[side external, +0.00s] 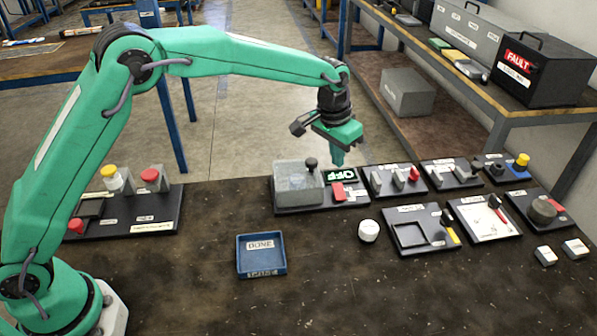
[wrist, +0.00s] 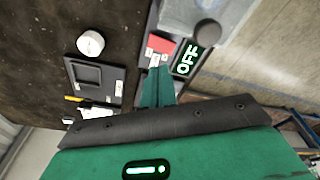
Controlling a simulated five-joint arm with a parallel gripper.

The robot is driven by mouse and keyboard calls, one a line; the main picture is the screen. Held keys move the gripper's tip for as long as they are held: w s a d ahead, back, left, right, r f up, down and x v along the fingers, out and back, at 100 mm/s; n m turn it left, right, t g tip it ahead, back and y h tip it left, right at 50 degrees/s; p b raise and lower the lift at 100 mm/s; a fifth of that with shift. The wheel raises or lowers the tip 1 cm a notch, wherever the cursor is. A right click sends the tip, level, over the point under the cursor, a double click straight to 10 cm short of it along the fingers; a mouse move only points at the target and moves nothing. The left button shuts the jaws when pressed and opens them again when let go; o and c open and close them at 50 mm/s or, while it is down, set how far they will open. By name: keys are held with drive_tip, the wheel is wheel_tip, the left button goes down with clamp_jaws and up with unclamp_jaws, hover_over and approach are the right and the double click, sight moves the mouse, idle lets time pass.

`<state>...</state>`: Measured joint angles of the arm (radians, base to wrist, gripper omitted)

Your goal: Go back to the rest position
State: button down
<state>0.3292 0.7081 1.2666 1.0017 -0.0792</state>
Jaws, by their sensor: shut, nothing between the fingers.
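My green arm reaches across the bench from the left in the side view. My gripper (side external: 338,160) points down, shut and empty, above the back panel that has a clear box (side external: 297,182), a black knob, a red switch (side external: 339,191) and a lit OFF display (side external: 340,175). In the wrist view my gripper (wrist: 158,75) shows its green fingers together beside the red switch (wrist: 158,46) and the OFF display (wrist: 187,60). I cannot tell whether the fingertips touch the panel; in the side view they appear just above it.
A blue tray labelled DONE (side external: 261,271) lies at the front middle, and a white round cap (side external: 369,231) stands right of it. Several small panels fill the right side. A button panel (side external: 135,222) stands at the left. The bench front is mostly clear.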

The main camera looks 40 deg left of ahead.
drive_tip(key=s+a+r+n+t, duration=0.1)
drive_tip(key=s+a+r+t, duration=0.1)
drive_tip(key=s+a+r, duration=1.1)
drive_tip(key=s+a+n+t, duration=0.1)
drive_tip(key=s+a, duration=0.2)
drive_tip(key=s, duration=0.7)
drive_tip(key=s+a, duration=0.3)
drive_tip(key=s, duration=0.8)
drive_tip(key=shift+s+a+f+n+t+y, duration=0.2)
drive_tip(key=shift+f+n+t+y, duration=0.1)
drive_tip(key=shift+n+t, duration=0.1)
